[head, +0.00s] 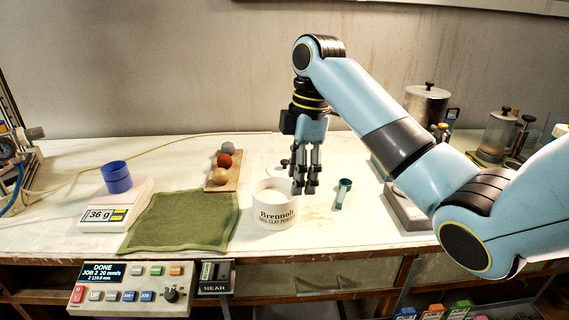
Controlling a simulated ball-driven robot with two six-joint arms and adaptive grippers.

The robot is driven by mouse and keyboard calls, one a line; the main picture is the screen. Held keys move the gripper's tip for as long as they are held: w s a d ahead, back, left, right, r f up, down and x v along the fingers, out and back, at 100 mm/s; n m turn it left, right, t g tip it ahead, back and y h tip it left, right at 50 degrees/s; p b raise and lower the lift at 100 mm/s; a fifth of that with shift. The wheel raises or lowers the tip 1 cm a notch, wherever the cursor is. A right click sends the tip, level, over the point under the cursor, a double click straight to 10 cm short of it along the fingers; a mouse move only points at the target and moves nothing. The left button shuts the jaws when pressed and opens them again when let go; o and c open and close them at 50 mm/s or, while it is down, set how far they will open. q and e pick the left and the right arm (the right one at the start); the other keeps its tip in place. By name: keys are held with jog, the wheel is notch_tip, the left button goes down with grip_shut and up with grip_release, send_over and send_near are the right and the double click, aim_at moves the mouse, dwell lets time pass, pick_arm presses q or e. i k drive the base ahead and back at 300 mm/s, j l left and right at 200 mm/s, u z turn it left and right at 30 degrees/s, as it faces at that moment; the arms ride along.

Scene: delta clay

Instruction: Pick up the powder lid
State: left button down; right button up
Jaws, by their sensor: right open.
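The white powder tub (276,213) with "Brennob" lettering stands near the middle of the table. A pale round lid with a dark knob (280,170) appears to lie just behind it, partly hidden by the tub and my gripper. My right gripper (305,188) is open and points down, in front of the lid's right side in this view and over the tub's right rim. Its fingers look empty. I cannot tell its exact height. My left gripper is not in view.
A green cloth (180,222), a scale (112,210) with a blue cup (117,177), and a wooden board (221,183) with clay balls are left. Canisters (427,104) stand at the back right.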

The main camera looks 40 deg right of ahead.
aim_at(280, 168)
jog(key=i+l, duration=0.7)
